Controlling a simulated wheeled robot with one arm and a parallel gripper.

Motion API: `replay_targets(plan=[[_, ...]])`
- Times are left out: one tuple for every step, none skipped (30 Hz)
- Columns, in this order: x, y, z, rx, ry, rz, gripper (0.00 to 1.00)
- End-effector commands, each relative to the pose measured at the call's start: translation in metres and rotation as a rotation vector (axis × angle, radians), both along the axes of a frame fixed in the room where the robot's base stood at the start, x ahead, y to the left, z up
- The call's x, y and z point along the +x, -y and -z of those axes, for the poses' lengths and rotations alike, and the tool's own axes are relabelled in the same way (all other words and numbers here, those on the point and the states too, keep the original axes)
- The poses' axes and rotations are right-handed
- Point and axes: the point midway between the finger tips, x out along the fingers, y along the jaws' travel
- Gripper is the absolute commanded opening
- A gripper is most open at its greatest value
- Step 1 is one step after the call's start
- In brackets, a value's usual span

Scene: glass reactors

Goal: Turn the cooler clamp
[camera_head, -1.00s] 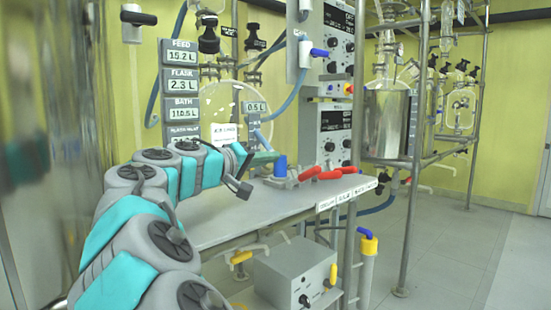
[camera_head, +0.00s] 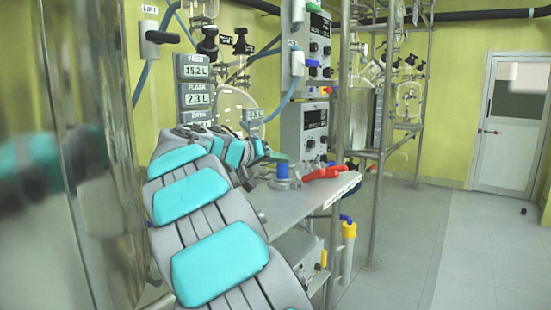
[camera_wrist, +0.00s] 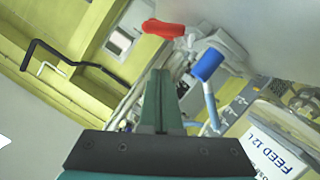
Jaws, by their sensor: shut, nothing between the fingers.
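My gripper (camera_head: 276,156) is at the end of my outstretched arm, over the metal bench. In the wrist view its green fingers (camera_wrist: 158,100) are together with nothing between them. A blue handle (camera_head: 283,169) stands upright on a grey valve body just by the fingertips; in the wrist view this blue handle (camera_wrist: 208,65) is right of them, apart in the picture. A red handle (camera_head: 322,173) lies to its right, and red also shows in the wrist view (camera_wrist: 163,28) beyond the tips. No readable label tells which part is the cooler clamp.
The bench top (camera_head: 300,203) has a free strip in front of the handles. Control boxes (camera_head: 304,130) and a metal post (camera_head: 342,110) stand behind. The floor at right is open, up to a white door (camera_head: 510,120).

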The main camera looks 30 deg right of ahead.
Motion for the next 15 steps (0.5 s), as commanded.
replay_targets(plan=[[0.001,0.011,0.002,0.001,-0.003,0.004,0.00],[0.002,0.016,0.004,0.002,-0.005,0.004,0.00],[0.004,0.023,0.006,0.001,-0.003,0.004,0.00],[0.005,0.029,0.007,0.001,-0.003,0.004,0.00],[0.006,0.035,0.009,0.001,-0.003,0.004,0.00],[0.008,0.042,0.011,0.002,-0.001,0.002,0.00],[0.010,0.048,0.012,0.001,-0.002,0.003,0.00],[0.011,0.053,0.013,0.000,-0.002,0.002,0.00],[0.012,0.060,0.016,0.001,-0.003,0.003,0.00],[0.012,0.063,0.019,-0.001,-0.004,0.003,0.00],[0.010,0.065,0.022,-0.001,-0.004,0.003,0.00],[0.008,0.067,0.026,-0.002,-0.004,0.003,0.00],[0.007,0.069,0.028,-0.002,-0.001,0.002,0.00],[0.007,0.071,0.031,-0.001,-0.001,0.001,0.00],[0.006,0.074,0.034,-0.002,-0.002,0.000,0.00]])
